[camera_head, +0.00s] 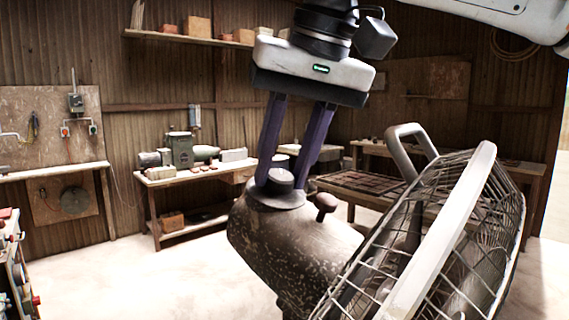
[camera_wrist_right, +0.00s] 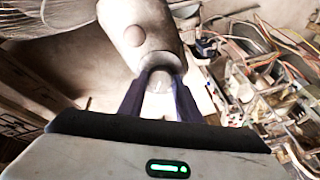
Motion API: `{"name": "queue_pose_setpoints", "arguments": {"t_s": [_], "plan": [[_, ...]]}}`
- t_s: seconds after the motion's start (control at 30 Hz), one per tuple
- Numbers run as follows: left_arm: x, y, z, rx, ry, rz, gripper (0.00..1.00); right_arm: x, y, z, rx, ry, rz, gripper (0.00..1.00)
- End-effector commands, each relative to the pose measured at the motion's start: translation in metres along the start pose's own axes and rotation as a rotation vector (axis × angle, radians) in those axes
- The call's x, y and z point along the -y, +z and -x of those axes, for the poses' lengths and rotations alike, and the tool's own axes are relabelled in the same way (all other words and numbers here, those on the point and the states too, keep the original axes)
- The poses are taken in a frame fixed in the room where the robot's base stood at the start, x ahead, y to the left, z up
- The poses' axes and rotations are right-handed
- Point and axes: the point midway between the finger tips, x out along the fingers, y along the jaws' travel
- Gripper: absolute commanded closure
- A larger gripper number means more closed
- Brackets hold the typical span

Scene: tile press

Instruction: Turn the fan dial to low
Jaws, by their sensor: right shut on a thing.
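The fan (camera_head: 440,225) stands at the lower right in the head view, with a round wire cage and a speckled brown motor housing (camera_head: 290,245). A small round dial (camera_head: 281,180) sits on top of the housing, on a raised collar. My right gripper (camera_head: 280,182) comes down from above, and its two purple fingers are shut on the dial. The right wrist view shows the fingers (camera_wrist_right: 160,90) on either side of the pale dial (camera_wrist_right: 158,82), below the housing (camera_wrist_right: 140,30). The dial's setting marks cannot be read. My left gripper is not in view.
A brown knob (camera_head: 326,203) stands on the housing just right of the dial. The fan's carry handle (camera_head: 410,145) rises beside the cage. A workbench (camera_head: 160,182) with a green machine stands behind. Pale floor lies open at the left.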

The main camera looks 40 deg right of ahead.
Motion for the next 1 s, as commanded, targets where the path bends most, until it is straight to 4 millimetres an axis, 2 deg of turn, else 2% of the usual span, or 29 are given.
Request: {"name": "queue_pose_setpoints", "arguments": {"t_s": [0.47, 0.5, 0.6, 0.87, 1.0], "plan": [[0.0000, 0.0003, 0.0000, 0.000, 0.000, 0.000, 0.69, 0.0013, 0.0006, 0.0000, 0.000, -0.001, -0.016, 0.92], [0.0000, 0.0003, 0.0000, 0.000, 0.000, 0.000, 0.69, 0.0013, 0.0006, 0.0000, 0.000, -0.001, -0.016, 0.68], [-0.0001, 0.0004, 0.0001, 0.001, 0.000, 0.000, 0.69, 0.0012, 0.0005, -0.0001, 0.000, -0.001, -0.016, 0.51], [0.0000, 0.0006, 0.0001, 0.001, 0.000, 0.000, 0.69, 0.0007, 0.0004, 0.0000, 0.000, 0.000, -0.017, 0.50], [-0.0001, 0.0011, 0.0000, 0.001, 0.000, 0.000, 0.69, 0.0009, -0.0002, 0.0075, -0.002, -0.001, -0.018, 0.50]]}}
